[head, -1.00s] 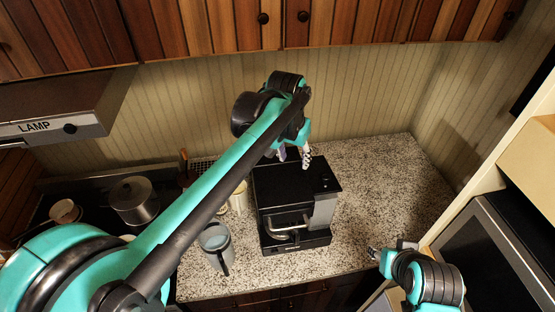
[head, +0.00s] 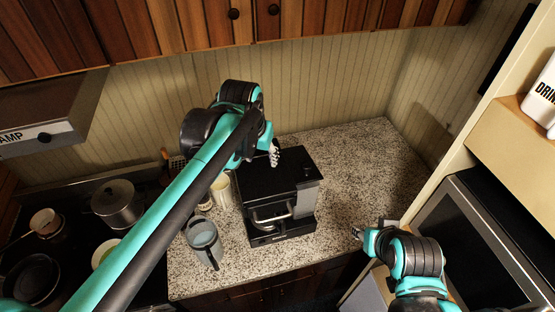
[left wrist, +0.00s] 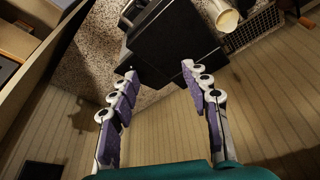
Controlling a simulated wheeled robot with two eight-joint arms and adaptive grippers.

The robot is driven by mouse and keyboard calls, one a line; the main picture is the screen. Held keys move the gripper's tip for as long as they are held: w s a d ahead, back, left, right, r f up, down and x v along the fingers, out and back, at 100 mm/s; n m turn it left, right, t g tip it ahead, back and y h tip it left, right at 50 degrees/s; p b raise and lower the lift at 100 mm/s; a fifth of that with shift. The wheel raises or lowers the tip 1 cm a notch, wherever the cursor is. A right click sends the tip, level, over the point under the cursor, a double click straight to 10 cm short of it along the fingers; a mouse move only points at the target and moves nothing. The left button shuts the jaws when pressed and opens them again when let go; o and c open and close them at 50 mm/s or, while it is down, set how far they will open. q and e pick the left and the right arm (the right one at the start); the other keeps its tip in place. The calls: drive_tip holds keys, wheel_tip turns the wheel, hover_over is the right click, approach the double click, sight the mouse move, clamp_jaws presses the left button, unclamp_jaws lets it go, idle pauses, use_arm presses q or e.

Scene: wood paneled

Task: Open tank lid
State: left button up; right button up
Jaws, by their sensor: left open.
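The black coffee machine (head: 285,180) stands on the speckled counter with its flat dark top, the tank lid area, shut as far as I can see. It also shows in the left wrist view (left wrist: 175,45), beyond my fingers. My left gripper (left wrist: 155,85) is open and empty, its two purple-padded fingers spread on either side of the machine's rear edge. In the head view the left gripper (head: 273,154) is at the machine's back left, partly hidden by my own arm. I cannot tell if it touches. My right gripper (head: 368,232) is at the counter's front right, away from the machine; its jaw state is unclear.
A grey pitcher (head: 203,236) and a cream cup (head: 221,190) stand left of the machine. A stove with a pot (head: 117,205) is further left. The counter (head: 365,175) right of the machine is clear. Wooden cabinets (head: 190,30) hang above; a microwave (head: 480,245) is at right.

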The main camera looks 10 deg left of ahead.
use_arm(q)
drive_tip(key=w+d+f+n+g+b, duration=0.2)
drive_tip(key=w+d+f, duration=0.3)
drive_tip(key=w+d, duration=0.45)
drive_tip(key=n+g+b, duration=0.1)
drive_tip(key=g, duration=0.1)
approach(307, 165)
drive_tip(key=shift+s+a+f, duration=0.1)
drive_tip(key=shift+s+f, duration=0.15)
drive_tip(key=shift+s, duration=0.05)
drive_tip(key=shift+f, duration=0.3)
drive_tip(key=f, duration=0.5)
drive_tip(key=f+p, duration=0.1)
drive_tip(key=f, duration=0.1)
drive_tip(key=shift+w+d+f, duration=0.1)
drive_tip(key=shift+d+f, duration=0.1)
drive_tip(key=shift+d, duration=0.05)
clamp_jaws()
